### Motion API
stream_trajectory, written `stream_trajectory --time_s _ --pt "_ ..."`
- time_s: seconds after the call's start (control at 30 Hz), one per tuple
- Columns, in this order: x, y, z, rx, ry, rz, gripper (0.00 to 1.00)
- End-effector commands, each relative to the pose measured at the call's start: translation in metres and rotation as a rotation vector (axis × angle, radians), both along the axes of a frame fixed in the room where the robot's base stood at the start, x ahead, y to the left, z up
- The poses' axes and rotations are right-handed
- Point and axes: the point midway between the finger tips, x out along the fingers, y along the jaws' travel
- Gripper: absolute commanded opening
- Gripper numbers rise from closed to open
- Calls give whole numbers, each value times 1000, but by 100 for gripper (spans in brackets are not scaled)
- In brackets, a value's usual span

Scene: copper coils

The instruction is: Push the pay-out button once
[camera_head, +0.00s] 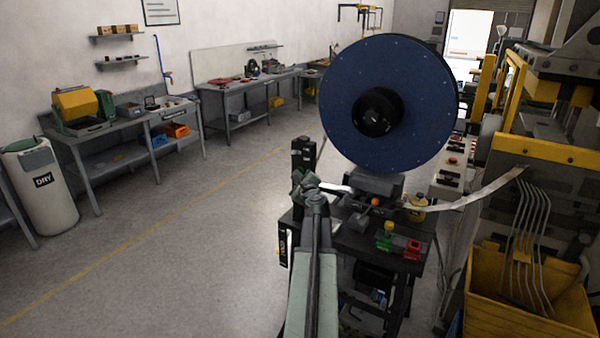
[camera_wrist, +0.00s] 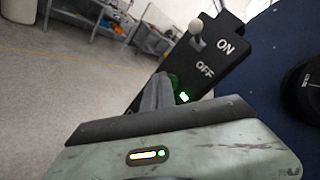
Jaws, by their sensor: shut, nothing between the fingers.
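A black control panel (camera_wrist: 205,65) with white ON and OFF lettering slants across the wrist view. Below OFF is a green lit button (camera_wrist: 184,96), partly hidden by my gripper (camera_wrist: 165,88). I cannot read a pay-out label. My gripper is shut and empty, its tip overlapping the button in that view; I cannot tell whether they touch. In the head view my gripper (camera_head: 308,186) is just below the dark control box (camera_head: 303,155), whose button face is not visible.
A large blue reel (camera_head: 365,85) stands on a dark bench right of my gripper. Green and red fittings (camera_head: 412,250) sit on the bench. The floor to the left is clear.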

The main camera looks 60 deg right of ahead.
Motion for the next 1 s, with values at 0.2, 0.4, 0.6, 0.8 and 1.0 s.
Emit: stream_trajectory --time_s 0.2,0.4,0.6,0.8,1.0 --pt "0 -3 0 0 0 0 0" --pt "0 -6 0 0 0 -1 0" --pt "-1 -6 0 0 0 -1 0" --pt "-1 -4 0 0 0 -1 0" --pt "-1 8 0 0 0 0 0"
